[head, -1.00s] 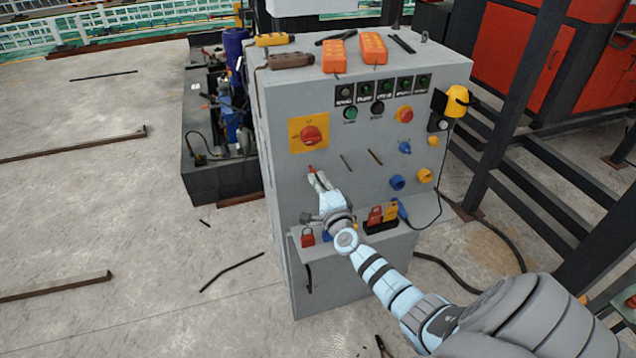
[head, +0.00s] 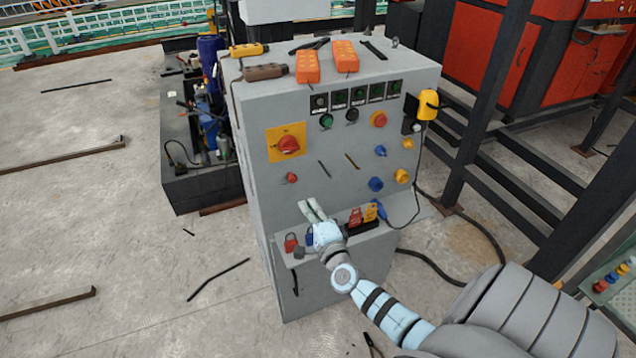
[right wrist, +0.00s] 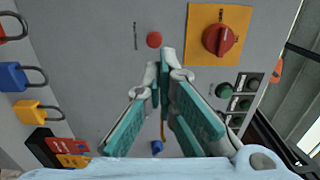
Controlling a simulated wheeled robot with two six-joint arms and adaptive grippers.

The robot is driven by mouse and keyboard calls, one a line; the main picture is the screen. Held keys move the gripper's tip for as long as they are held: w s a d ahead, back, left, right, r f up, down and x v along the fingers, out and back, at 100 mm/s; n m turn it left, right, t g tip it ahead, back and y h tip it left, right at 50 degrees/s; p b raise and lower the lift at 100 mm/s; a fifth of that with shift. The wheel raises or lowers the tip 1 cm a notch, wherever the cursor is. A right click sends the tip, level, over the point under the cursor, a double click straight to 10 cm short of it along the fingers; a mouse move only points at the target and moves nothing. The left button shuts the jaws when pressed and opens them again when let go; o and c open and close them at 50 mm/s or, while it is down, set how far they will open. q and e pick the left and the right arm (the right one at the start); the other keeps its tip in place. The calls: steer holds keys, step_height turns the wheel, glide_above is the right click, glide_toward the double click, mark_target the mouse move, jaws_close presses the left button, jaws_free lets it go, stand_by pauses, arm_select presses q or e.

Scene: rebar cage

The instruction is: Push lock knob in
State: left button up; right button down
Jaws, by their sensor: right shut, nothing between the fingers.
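A small red round knob (head: 292,178) sits on the sloped grey panel, below the yellow-plated red rotary switch (head: 289,144). I take it to be the lock knob. The knob (right wrist: 154,40) also shows in the right wrist view, just beyond the fingertips. I cannot tell how far it stands out. My right gripper (head: 308,204) is in front of the panel, below and slightly right of the knob, apart from it. In the right wrist view the right gripper (right wrist: 166,72) is shut and empty, its tips close together. My left gripper is not in view.
Blue and yellow knobs (head: 376,184) lie right of the knob. Red padlocks (head: 291,243) and tags stand on the ledge below. Orange pendants (head: 307,68) lie on top of the cabinet. The panel around the knob is mostly clear.

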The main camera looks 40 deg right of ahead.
steer(key=shift+v, duration=1.9)
steer(key=shift+d+f, duration=0.15)
steer(key=shift+f, duration=0.05)
